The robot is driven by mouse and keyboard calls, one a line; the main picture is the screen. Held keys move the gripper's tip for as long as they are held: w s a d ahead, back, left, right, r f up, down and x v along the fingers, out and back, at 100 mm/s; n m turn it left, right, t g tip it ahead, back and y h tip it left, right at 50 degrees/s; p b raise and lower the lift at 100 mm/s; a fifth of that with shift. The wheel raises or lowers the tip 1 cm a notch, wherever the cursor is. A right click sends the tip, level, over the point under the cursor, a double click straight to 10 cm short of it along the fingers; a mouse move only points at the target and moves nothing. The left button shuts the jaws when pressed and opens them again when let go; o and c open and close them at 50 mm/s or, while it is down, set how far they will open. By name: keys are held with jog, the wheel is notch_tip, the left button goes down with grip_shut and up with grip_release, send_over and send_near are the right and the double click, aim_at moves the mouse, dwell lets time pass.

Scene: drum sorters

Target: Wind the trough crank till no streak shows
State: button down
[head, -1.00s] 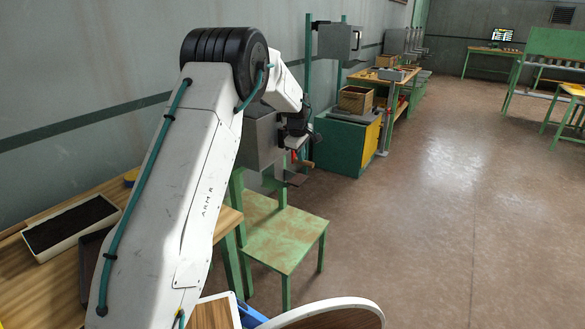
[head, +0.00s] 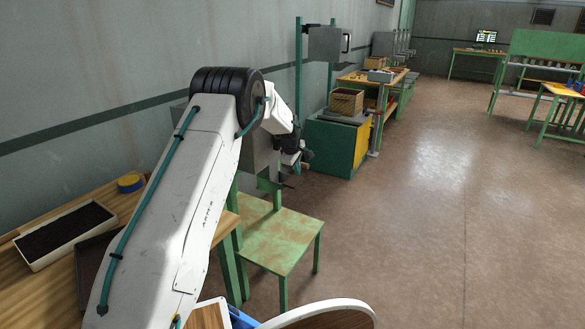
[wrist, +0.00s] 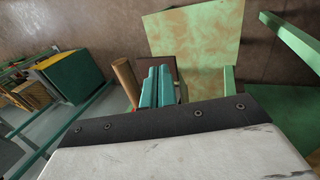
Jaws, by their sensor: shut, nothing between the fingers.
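A brown, round-ended handle (wrist: 125,80), probably the crank's grip, stands just left of my gripper (wrist: 158,84) in the wrist view. My teal fingers are shut together with nothing between them, beside the handle and not around it; I cannot tell whether they touch it. A dark brown flat piece (wrist: 168,66), perhaps part of the trough, shows behind the fingertips. In the head view my gripper (head: 300,160) is small and dark, in front of a grey box (head: 262,152) on a green stand. My arm hides much of that box. No streak can be made out.
A green stool (head: 278,240) stands close below my gripper, and its pale top (wrist: 195,45) shows in the wrist view. A green and yellow cabinet (head: 338,148) with a basket (head: 346,101) stands beyond. A wooden table (head: 40,285) is at left. Floor on the right is clear.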

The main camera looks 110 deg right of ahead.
jog(key=shift+s+d, duration=0.35)
jog(key=shift+s, duration=0.1)
jog(key=shift+s, duration=0.1)
jog(key=shift+s+d+f+g+h, duration=0.4)
jog(key=shift+s+d+f+g, duration=0.05)
jog(key=shift+s+f+g, duration=0.1)
jog(key=shift+w, duration=0.1)
jog(key=w+a+r, duration=0.5)
jog(key=w+r, duration=0.2)
jog(key=shift+w+a+r, duration=0.15)
jog(key=shift+a+r, duration=0.15)
jog(key=shift+a, duration=0.1)
